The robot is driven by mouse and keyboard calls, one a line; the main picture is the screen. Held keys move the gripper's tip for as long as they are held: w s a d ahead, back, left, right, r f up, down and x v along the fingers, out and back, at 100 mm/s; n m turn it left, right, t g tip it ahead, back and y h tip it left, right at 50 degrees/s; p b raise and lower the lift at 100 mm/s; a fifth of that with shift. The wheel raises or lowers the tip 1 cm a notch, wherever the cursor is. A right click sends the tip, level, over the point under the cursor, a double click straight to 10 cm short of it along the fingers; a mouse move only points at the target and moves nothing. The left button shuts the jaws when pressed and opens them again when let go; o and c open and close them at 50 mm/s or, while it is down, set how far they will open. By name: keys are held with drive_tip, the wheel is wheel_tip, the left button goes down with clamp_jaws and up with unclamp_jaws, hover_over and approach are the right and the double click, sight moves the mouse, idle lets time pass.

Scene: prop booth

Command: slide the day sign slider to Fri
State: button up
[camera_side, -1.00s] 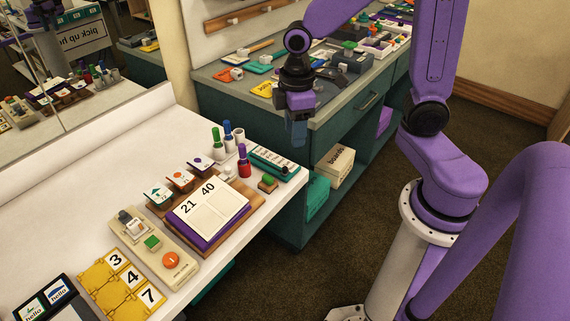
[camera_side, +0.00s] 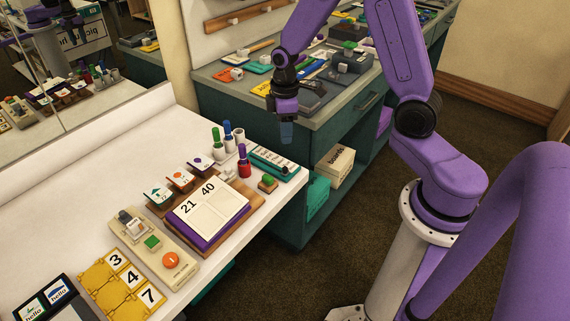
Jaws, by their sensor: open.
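The day sign (camera_side: 264,158) is a teal bar with a white lettered strip, lying near the right end of the white counter. A small dark knob (camera_side: 285,170) sits near its right end; the day names are too small to read. My gripper (camera_side: 286,138) points down in the air and appears just above the sign in the picture. It is open, with nothing visible between its fingers. I cannot tell its exact height over the counter, but it is apart from the knob.
A green stamp (camera_side: 268,182) sits just in front of the sign. Upright markers in white cups (camera_side: 238,137) and a red-and-purple marker (camera_side: 244,162) stand to its left. A board with numbers (camera_side: 208,207) lies nearer. The counter's right edge (camera_side: 296,190) is close.

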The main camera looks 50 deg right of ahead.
sight(285, 168)
wheel_tip(285, 168, down, 13)
drive_tip(key=shift+r, duration=0.1)
idle(0.5)
clamp_jaws()
